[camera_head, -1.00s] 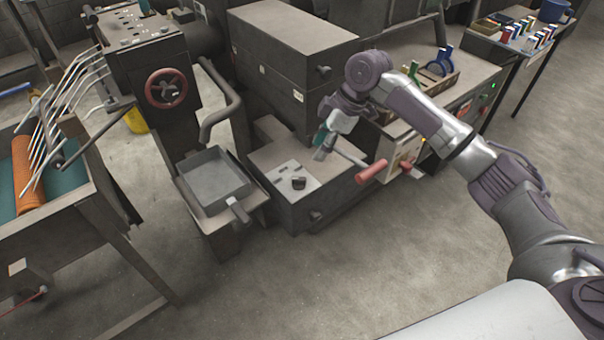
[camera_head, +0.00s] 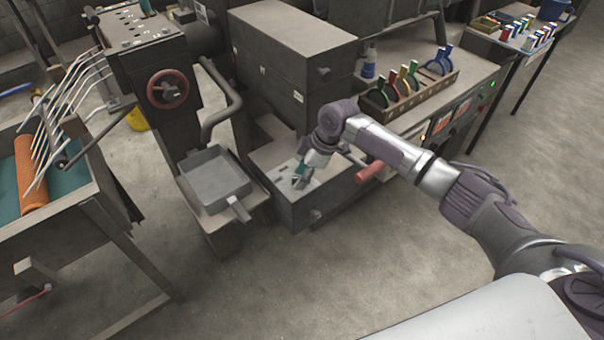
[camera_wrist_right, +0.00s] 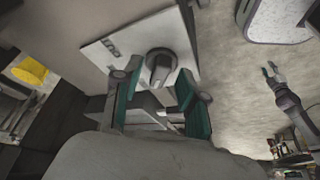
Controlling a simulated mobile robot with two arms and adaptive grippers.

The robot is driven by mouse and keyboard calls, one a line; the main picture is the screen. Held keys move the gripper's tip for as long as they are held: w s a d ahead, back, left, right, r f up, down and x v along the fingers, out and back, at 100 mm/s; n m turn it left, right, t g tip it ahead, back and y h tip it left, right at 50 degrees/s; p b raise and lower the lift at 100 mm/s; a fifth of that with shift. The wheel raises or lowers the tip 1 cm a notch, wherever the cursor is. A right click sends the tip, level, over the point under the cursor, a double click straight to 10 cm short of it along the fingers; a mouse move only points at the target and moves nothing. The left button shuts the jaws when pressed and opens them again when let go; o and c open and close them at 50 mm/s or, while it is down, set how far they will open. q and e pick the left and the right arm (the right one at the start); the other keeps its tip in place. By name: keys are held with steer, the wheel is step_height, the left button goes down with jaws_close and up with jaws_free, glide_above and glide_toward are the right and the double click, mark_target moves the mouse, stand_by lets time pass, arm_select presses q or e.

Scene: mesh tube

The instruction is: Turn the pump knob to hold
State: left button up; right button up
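The pump knob (camera_wrist_right: 160,68) is a dark round knob with a raised bar, on a pale panel plate (camera_wrist_right: 102,52) with dark marks I cannot read. In the head view the pump box (camera_head: 322,198) stands on the floor and my right gripper largely hides the knob. My right gripper (camera_head: 300,182) is over the box top, pointing down. In the right wrist view its teal-padded fingers (camera_wrist_right: 162,88) are apart, with the knob between and just beyond their tips; I see no clear contact. My left gripper (camera_wrist_right: 271,70) shows small in the right wrist view, fingers apart and empty.
A red handle (camera_head: 369,172) sticks out at the box's right, close to my right arm. A grey square pan (camera_head: 212,180) stands left of the box. A wooden rack with coloured clamps (camera_head: 410,98) is on the bench behind. The floor in front is clear.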

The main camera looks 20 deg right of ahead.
jaws_close()
steer(key=shift+r+p, duration=0.15)
steer(key=shift+p, duration=0.3)
steer(key=m+t+p, duration=0.1)
steer(key=m+p, duration=0.2)
steer(key=p, duration=0.1)
steer(key=m+t+h+p, duration=0.1)
steer(key=m+p, duration=0.3)
steer(key=p, duration=0.1)
steer(key=shift+s+a+r+h, duration=0.1)
steer(key=shift+s+a+h, duration=0.1)
steer(key=shift+h, duration=0.1)
steer(key=shift+m+t+h+p, duration=0.3)
steer(key=shift+m+h+p, duration=0.2)
steer(key=shift+m+p, duration=0.9)
steer(key=shift+f, duration=0.2)
steer(key=shift+o, duration=0.2)
jaws_free()
